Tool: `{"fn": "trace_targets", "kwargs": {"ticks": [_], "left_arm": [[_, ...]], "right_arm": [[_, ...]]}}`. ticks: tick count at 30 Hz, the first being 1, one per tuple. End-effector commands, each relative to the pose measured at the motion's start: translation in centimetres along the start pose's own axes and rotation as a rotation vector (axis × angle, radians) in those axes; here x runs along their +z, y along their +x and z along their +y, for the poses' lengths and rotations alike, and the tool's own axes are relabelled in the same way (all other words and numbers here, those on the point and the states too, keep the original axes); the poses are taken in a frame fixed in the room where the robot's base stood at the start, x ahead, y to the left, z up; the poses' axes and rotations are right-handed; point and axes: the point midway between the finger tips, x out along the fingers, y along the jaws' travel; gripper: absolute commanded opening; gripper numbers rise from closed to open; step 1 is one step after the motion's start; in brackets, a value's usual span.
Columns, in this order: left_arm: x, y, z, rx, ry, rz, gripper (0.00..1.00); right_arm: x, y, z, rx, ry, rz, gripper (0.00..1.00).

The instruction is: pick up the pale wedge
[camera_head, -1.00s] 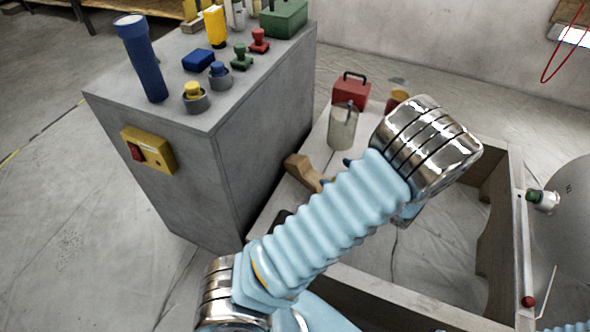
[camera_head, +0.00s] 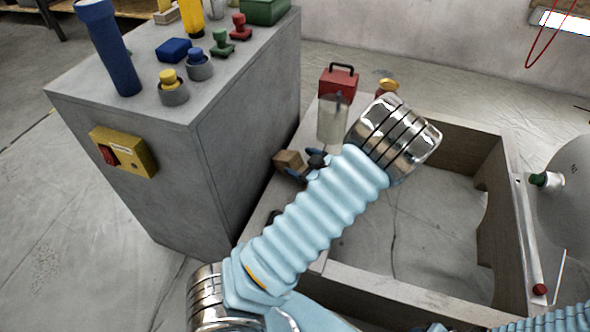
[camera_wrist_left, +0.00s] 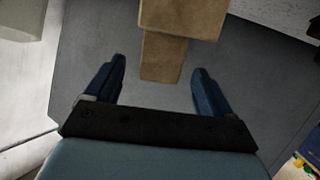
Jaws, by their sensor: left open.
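The pale wedge (camera_head: 288,160) is a light-brown wooden piece lying on the frame's ledge beside the grey cabinet. In the head view, part of it is hidden by my left gripper (camera_head: 304,162), whose dark blue fingers are close to it. In the left wrist view the wedge (camera_wrist_left: 182,20) runs down from the top edge, with its narrower end between and just beyond the fingertips. There my left gripper (camera_wrist_left: 160,75) is open, with one finger on each side and visible gaps. My right gripper is not in view.
The grey cabinet (camera_head: 130,115) stands close left of the wedge. A pale cylindrical can (camera_head: 333,120), a red box (camera_head: 338,80) and an orange cup (camera_head: 388,86) stand behind. The wooden frame (camera_head: 400,290) surrounds an open floor area at right.

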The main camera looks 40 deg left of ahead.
Motion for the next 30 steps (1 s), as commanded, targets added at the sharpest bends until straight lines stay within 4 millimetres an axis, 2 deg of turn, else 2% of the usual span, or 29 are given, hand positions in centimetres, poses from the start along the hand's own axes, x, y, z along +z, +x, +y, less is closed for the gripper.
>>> {"fn": "trace_targets", "kwargs": {"ticks": [6,9,17,30], "left_arm": [[0.7,3.5,-0.2,-0.003,0.000,0.001,0.83],[0.6,4.6,-0.2,-0.001,-0.001,0.001,0.83],[0.6,4.9,-0.1,0.000,-0.002,0.000,0.83],[0.6,4.9,-0.1,0.000,-0.002,0.000,0.17]], "right_arm": [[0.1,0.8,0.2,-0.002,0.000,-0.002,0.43],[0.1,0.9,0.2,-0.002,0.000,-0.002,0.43],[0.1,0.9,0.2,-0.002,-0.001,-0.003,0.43],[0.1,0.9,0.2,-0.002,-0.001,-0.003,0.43]]}}
